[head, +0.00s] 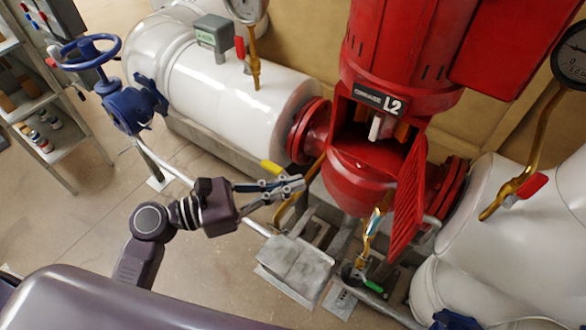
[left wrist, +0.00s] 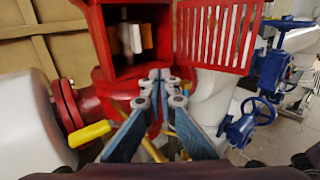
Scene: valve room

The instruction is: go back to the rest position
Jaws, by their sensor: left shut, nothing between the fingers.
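My left gripper (head: 298,185) reaches in from the left in the head view, shut and empty. Its tips are in front of and left of the lower part of the red pump (head: 362,178), near a yellow-handled lever (head: 270,167). I cannot tell whether they touch anything. In the left wrist view the fingers (left wrist: 162,80) come together below the open red housing (left wrist: 133,15). The yellow handle (left wrist: 90,134) lies to their left there. My right gripper is in neither view.
White pipes (head: 225,95) flank the pump. A blue handwheel valve (head: 90,52) stands at the upper left, beside a shelf (head: 55,140) with small bottles. The red grille door (head: 408,205) hangs open. A green-handled valve (head: 373,286) is low down. Floor (head: 80,215) at left is clear.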

